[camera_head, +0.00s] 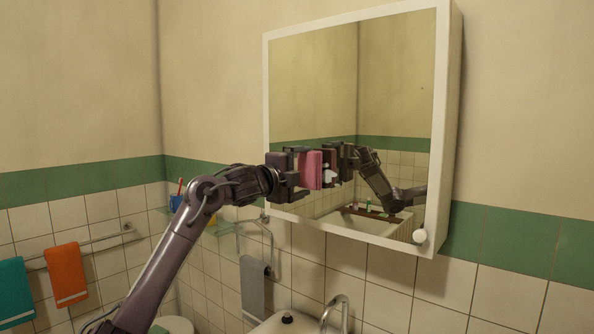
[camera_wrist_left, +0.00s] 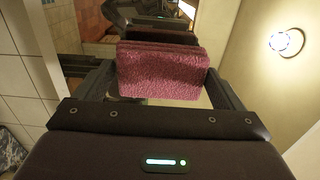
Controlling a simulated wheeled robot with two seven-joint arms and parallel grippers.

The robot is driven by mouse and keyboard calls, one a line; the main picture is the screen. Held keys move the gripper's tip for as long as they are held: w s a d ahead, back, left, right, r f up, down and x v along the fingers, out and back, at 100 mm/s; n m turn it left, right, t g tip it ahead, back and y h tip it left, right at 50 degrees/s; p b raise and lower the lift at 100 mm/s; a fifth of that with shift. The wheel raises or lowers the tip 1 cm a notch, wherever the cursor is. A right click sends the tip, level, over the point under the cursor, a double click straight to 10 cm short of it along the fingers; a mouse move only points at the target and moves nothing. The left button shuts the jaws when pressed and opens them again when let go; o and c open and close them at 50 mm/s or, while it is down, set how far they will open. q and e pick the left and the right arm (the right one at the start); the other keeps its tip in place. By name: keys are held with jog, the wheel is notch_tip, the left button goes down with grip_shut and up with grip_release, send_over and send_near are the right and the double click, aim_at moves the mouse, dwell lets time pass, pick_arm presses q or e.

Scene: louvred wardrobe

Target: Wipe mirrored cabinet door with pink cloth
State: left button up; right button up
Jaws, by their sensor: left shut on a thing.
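The mirrored cabinet door (camera_head: 310,75) has a white frame and a round white knob (camera_head: 420,236) at its lower right. It hangs shut on the wall. My left gripper (camera_head: 296,172) is shut on the pink cloth (camera_head: 310,170), in front of the lower left part of the mirror. The cloth is a folded, fuzzy block in the left wrist view (camera_wrist_left: 162,70), held between the two fingers. It is at or very close to the glass; I cannot tell if it touches. The mirror reflects my arm and gripper. My right gripper is not in view.
A sink with a curved tap (camera_head: 336,312) is below the cabinet. A grey towel (camera_head: 253,288) hangs on a rail. Orange (camera_head: 66,274) and teal (camera_head: 14,290) towels hang at left. A glass shelf with a blue cup (camera_head: 177,204) is behind my arm.

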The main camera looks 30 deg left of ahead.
pick_arm(q)
jog(key=shift+w+d+p, duration=0.1)
jog(key=shift+w+p, duration=0.8)
jog(key=shift+w, duration=0.05)
dwell(0.5)
